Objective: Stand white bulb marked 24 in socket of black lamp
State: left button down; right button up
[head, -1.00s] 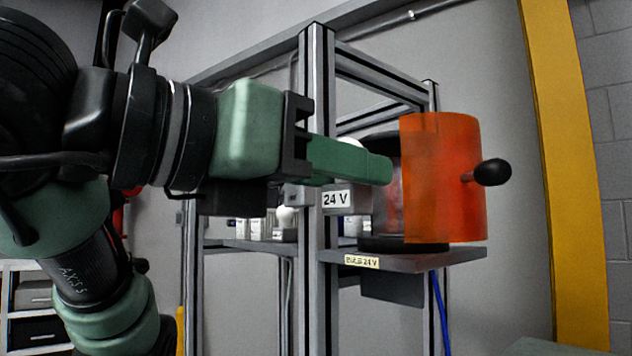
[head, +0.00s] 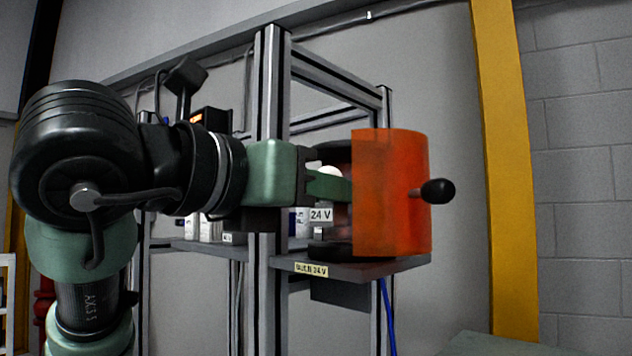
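The black lamp (head: 328,249) stands on a grey shelf, with its base and dark back showing behind an orange shield (head: 390,195) with a black knob (head: 438,191). My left gripper (head: 330,186) reaches in from the left at the lamp's open side, with its green fingers partly behind the shield. It appears shut on the white bulb (head: 331,170), whose round top shows above the fingers and whose 24 V label (head: 321,215) shows below. The bulb looks upright above the lamp's base. The socket and the bulb's lower end are hidden, so contact cannot be told. My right gripper is out of view.
The shelf carries a bulb 24 V tag (head: 311,270). A metal frame post (head: 266,130) stands close by my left wrist. White items (head: 210,228) sit on a shelf behind it. A yellow column (head: 502,170) stands to the right; the space before it looks clear.

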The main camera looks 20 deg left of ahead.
pick_arm(q)
jog(key=x, duration=0.2)
jog(key=shift+w+a+r+p, duration=0.1)
jog(key=shift+w+a+p, duration=0.05)
jog(key=shift+w+p, duration=0.25)
jog(key=w+p, duration=0.1)
jog(key=w, duration=0.3)
jog(key=shift+w+f+b, duration=0.2)
jog(key=shift+f+b, duration=0.2)
jog(key=shift+f, duration=0.15)
jog(key=shift+s+f+b, duration=0.1)
jog(key=shift+f+b, duration=0.4)
jog(key=shift+b, duration=0.05)
jog(key=c, duration=1)
grip_release()
